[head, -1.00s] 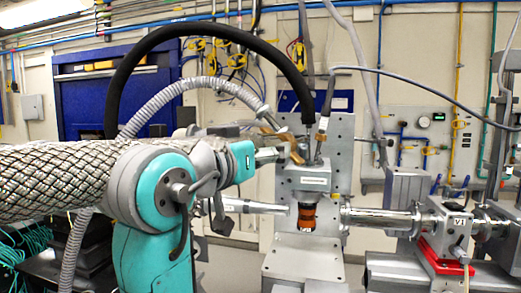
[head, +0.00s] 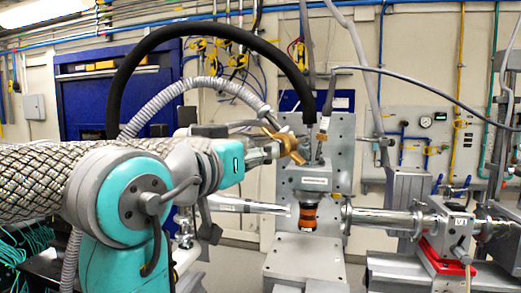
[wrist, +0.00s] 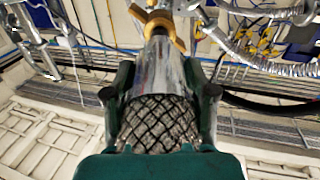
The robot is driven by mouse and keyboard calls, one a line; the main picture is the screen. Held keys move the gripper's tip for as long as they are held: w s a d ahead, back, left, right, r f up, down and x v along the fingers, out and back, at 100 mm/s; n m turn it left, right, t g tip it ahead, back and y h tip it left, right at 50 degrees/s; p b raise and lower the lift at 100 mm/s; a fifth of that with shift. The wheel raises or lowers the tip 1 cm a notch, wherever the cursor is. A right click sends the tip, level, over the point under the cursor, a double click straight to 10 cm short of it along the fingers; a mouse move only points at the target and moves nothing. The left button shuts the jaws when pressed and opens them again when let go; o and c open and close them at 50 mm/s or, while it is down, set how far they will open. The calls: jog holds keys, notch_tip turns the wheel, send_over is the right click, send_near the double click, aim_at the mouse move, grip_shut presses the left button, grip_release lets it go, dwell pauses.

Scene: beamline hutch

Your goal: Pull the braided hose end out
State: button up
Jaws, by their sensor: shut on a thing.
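The braided hose end shows in the wrist view as a dark mesh sleeve (wrist: 160,125) with a smooth metal ferrule (wrist: 154,68) beyond it. My gripper (wrist: 165,95) has its two dark green fingers on either side of it and is shut on it. A brass winged fitting (wrist: 158,22) lies at the far end of the ferrule; I cannot tell whether the ferrule still sits inside it. In the head view my gripper (head: 258,155) is small and partly hidden, just left of the brass fitting (head: 286,144), beside the top of the grey block (head: 314,179).
A thick black hose (head: 210,29) arches over my arm, and a ribbed grey conduit (head: 170,95) runs close behind it. A steel beam pipe (head: 380,218) leads right to a valve block (head: 449,226). A blue cabinet (head: 85,105) stands behind at left.

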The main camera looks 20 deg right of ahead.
jog(key=shift+v, duration=1)
jog(key=o, duration=0.9)
jog(key=shift+o, duration=0.2)
jog(key=v, duration=1.2)
